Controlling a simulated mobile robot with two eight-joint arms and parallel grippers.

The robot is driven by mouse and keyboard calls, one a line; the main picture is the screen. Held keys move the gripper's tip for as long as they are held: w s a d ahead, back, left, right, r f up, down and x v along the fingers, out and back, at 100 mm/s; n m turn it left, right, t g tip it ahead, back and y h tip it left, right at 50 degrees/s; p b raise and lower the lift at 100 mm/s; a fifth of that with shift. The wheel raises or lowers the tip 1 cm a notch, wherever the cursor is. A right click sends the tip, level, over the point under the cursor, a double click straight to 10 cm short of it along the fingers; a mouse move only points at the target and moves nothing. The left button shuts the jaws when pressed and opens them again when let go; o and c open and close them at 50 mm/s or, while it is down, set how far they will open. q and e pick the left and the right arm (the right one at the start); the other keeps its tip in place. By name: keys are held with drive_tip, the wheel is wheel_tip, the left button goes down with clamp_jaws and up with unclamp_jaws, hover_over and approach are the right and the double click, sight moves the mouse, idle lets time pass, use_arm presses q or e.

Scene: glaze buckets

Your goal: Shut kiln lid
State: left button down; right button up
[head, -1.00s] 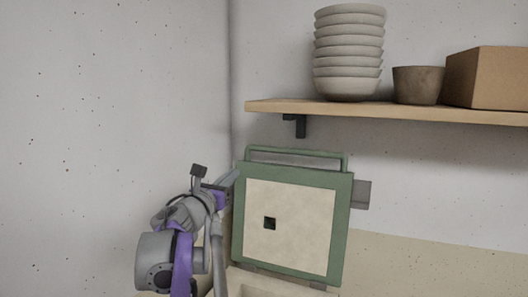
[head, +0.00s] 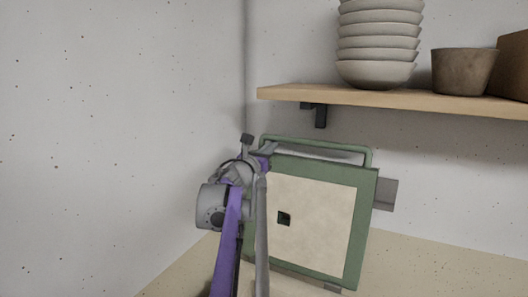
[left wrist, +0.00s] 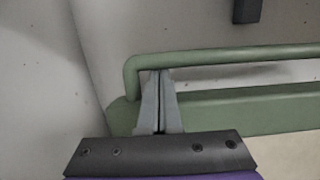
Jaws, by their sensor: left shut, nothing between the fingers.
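The kiln lid (head: 325,225) stands raised, leaning near upright, with a green frame, a pale inner face and a small dark square hole. Its green bar handle (head: 320,145) runs along the top edge. My left gripper (head: 272,148) is at the left end of the handle, in front of the lid's top left corner. In the left wrist view its fingers (left wrist: 160,100) are closed together with nothing between them. The fingertips reach up to the handle bar (left wrist: 220,58); whether they touch it I cannot tell. My right gripper is not in view.
A wooden shelf (head: 400,100) on the wall above the lid holds stacked bowls (head: 377,45), a brown pot (head: 463,70) and a cardboard box (head: 512,68). A dark shelf bracket (head: 320,115) hangs just above the handle. The left wall is bare.

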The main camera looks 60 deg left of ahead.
use_arm(q)
drive_tip(key=shift+w+a, duration=0.25)
drive_tip(key=shift+w, duration=0.2)
drive_tip(key=shift+s+r, duration=0.1)
